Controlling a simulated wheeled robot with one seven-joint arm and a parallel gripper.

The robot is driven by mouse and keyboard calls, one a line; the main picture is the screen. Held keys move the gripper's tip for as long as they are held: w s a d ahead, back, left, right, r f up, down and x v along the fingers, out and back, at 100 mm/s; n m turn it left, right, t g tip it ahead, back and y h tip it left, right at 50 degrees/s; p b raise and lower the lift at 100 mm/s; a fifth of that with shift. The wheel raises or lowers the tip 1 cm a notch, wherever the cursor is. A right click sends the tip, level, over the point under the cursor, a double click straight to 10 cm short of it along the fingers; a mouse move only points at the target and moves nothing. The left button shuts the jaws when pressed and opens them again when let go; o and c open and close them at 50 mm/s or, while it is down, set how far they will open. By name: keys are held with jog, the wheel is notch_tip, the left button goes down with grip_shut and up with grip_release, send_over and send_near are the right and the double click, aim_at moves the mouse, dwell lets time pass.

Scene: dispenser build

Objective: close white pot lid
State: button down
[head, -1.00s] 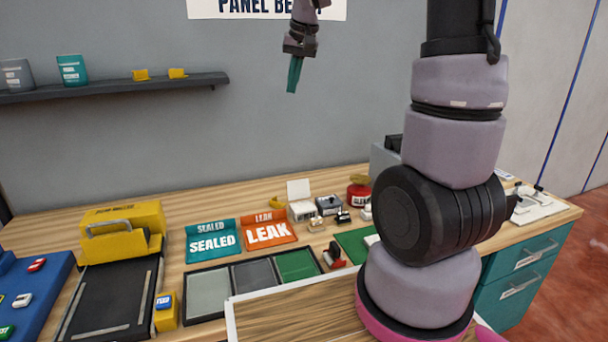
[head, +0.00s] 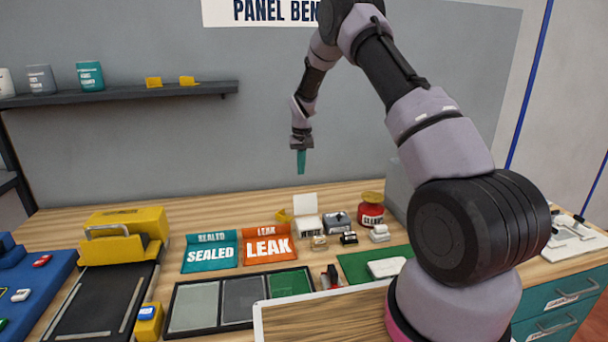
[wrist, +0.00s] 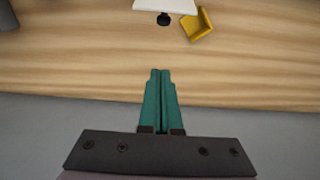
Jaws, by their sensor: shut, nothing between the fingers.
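A yellow piece (head: 284,216) sits just left of the lid. A dark grey box (head: 336,220) and a red pot (head: 370,214) with a yellow lid stand to the right. Behind the pots lies bare bench (wrist: 70,70), then the grey wall.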

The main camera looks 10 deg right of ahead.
aim_at(305, 203)
notch_tip(305, 203, down, 9)
jog(key=shift+s+r, duration=0.45)
jog(key=shift+s, duration=0.35)
jog(key=shift+s+r, duration=0.4)
jog(key=shift+s, duration=0.35)
